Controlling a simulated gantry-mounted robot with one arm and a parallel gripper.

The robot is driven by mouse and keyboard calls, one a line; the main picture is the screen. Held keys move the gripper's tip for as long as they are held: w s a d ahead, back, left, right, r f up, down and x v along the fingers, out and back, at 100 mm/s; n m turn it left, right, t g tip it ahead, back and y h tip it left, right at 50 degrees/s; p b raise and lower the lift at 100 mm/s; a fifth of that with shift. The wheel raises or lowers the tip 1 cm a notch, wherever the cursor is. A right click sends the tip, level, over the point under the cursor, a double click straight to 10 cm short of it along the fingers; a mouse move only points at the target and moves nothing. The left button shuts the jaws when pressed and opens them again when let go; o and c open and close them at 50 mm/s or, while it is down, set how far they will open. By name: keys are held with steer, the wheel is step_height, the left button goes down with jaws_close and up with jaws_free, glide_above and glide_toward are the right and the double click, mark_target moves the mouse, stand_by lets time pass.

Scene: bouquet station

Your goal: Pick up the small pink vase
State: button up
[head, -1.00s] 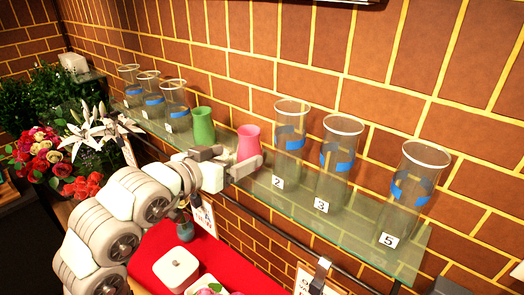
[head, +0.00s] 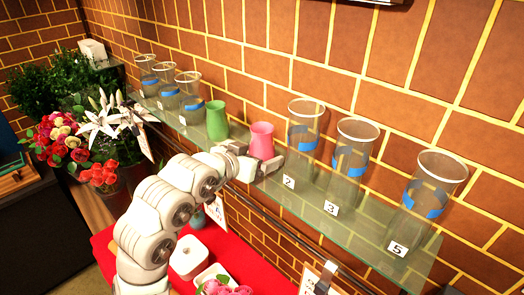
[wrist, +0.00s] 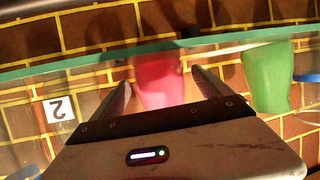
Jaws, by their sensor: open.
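The small pink vase (head: 262,141) stands upright on the glass shelf (head: 330,208), between a green vase (head: 217,120) and the clear cylinder marked 2 (head: 303,130). My gripper (head: 256,158) is at the shelf's front edge by the pink vase, its fingers spread to either side of the vase's lower part. In the wrist view, the pink vase (wrist: 160,80) appears between the two open fingers of my gripper (wrist: 163,90). The gripper body hides part of the vase there. I cannot tell whether either finger touches it.
Clear cylinders with blue bands stand along the shelf, including ones marked 3 (head: 350,160) and 5 (head: 425,200). A brick wall (head: 400,60) is close behind. Below are a red cloth (head: 255,262) and a white container (head: 188,258). Flowers (head: 65,140) are at the left.

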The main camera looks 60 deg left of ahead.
steer(key=shift+x, duration=0.8)
jaws_close()
stand_by(0.5)
